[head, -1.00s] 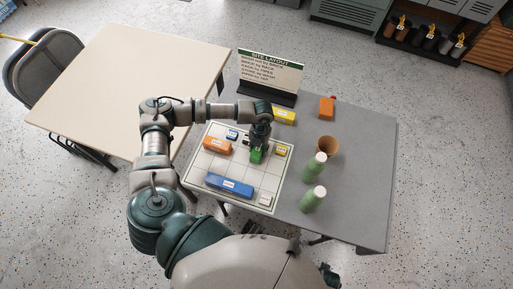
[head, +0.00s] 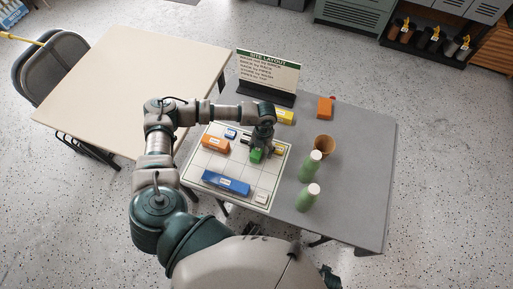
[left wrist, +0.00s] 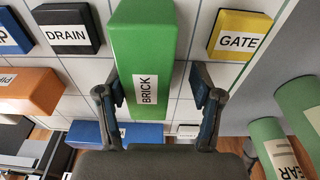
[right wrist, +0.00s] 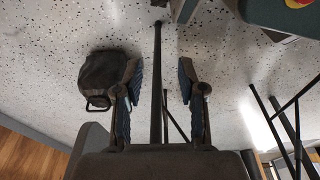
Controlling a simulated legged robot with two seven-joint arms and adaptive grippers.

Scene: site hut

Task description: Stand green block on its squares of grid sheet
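The green block (head: 257,155), labelled BRICK, is on the white grid sheet (head: 208,161) below my left gripper (head: 259,149). In the left wrist view the green block (left wrist: 146,60) lies between the two fingers of my left gripper (left wrist: 157,92). A gap shows between the block and the right finger; the left finger is close to the block's side, and I cannot tell whether it touches. The block's underside is hidden. My right gripper (right wrist: 158,85) is open and empty, with floor behind it.
On the sheet are an orange block (head: 215,143), a long blue block (head: 226,183), a small blue block (head: 231,133) and a yellow GATE block (left wrist: 240,35). Green bottles (head: 308,197) and a brown cup (head: 325,145) stand to the right. A layout sign (head: 267,72) stands behind.

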